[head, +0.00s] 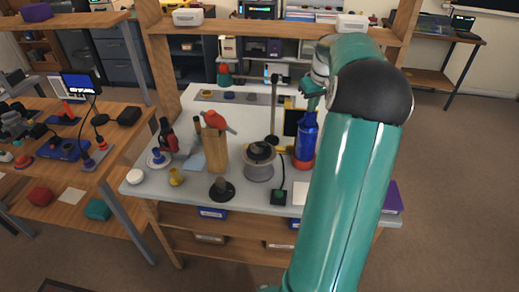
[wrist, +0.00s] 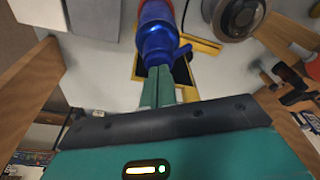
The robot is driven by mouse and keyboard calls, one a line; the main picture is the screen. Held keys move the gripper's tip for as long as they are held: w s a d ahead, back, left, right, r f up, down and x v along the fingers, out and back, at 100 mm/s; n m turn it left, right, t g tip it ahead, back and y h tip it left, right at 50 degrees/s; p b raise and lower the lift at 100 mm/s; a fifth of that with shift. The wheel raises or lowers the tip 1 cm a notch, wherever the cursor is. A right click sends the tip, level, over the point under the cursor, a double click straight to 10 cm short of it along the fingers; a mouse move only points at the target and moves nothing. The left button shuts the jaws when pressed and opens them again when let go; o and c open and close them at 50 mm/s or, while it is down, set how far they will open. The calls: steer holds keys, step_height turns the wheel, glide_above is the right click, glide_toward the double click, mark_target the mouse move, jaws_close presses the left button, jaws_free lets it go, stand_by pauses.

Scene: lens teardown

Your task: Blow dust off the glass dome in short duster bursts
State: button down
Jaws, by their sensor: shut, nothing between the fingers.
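A blue bottle-shaped thing with a red base (head: 305,140), possibly the duster, stands upright on the grey bench. It also shows in the wrist view (wrist: 157,36). My gripper (wrist: 160,70) is shut and empty, its green fingertips close to the blue thing's near end; I cannot tell whether they touch. In the head view my arm partly covers the gripper above the blue thing. A grey metal cylinder with a dark rounded top (head: 259,160), perhaps the glass dome, stands left of the blue thing. Its round top shows in the wrist view (wrist: 238,18). Dust is too small to see.
A wooden block with a red-topped tool (head: 216,148), a black round-based stand (head: 222,189) and a dark upright post (head: 273,110) crowd the bench left of the blue thing. A wooden shelf (head: 260,28) spans above.

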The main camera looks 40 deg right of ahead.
steer(key=shift+w+v, duration=0.15)
steer(key=shift+v, duration=0.6)
steer(key=shift+w+v, duration=0.15)
steer(key=shift+v, duration=0.55)
steer(key=shift+d+r, duration=0.1)
steer(key=shift+r, duration=0.05)
stand_by(2.1)
steer(key=v, duration=0.3)
steer(key=w+v, duration=0.1)
steer(key=shift+s+d+r, duration=0.15)
steer(key=shift+r, duration=0.3)
steer(key=shift+f+m+g+h, duration=0.4)
steer(key=shift+f+m, duration=2.55)
steer(key=shift+m, duration=0.05)
stand_by(0.5)
